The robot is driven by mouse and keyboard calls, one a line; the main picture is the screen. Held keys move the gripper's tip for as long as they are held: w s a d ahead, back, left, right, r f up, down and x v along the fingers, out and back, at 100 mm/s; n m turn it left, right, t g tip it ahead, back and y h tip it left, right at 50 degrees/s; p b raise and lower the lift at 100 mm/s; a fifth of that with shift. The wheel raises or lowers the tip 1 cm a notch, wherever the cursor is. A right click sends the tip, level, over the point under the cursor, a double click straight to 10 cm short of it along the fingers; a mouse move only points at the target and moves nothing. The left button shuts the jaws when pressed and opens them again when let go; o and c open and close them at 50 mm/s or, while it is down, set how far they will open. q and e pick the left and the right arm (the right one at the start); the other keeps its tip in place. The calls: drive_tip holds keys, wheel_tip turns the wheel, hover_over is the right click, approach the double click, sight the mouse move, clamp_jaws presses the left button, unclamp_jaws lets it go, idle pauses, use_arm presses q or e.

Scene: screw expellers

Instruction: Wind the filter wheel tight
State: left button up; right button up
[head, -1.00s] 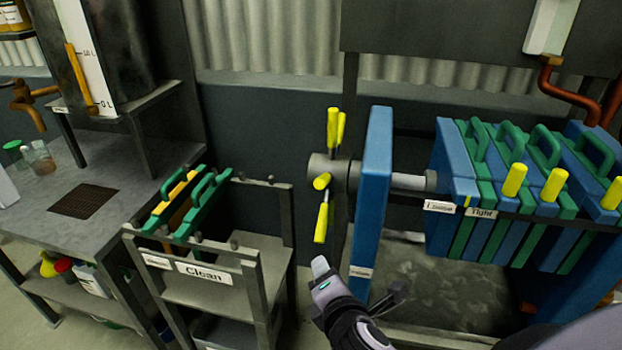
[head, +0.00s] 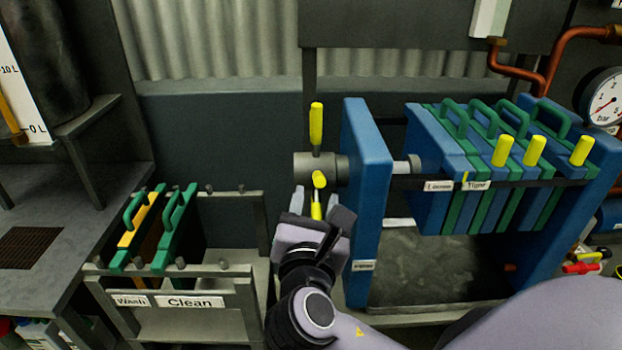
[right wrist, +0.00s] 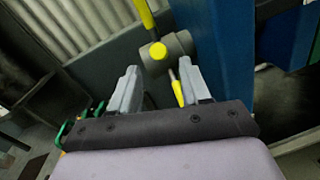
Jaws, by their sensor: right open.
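The filter wheel is a grey hub (head: 312,166) with yellow bar handles, on the left face of the blue press end plate (head: 362,190). One handle points up, one faces me and one points down. My right gripper (head: 318,200) is open just below the hub. In the right wrist view, the gripper (right wrist: 158,75) has its fingers apart, with the lower yellow handle (right wrist: 178,90) showing between them, nearer the right finger. Contact cannot be told. A small yellow pointer (head: 464,178) stands near the border of the Loose and Tight labels. My left gripper is not in view.
Blue and green filter plates (head: 475,195) with handles stand in the press at right. A grey rack (head: 235,300) labelled Wash and Clean stands close left of my right arm. A pressure gauge (head: 603,100) is at far right.

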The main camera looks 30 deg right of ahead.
sight(318, 187)
drive_tip(key=shift+x, duration=3.6)
drive_tip(key=shift+s+d+r, duration=0.1)
clamp_jaws()
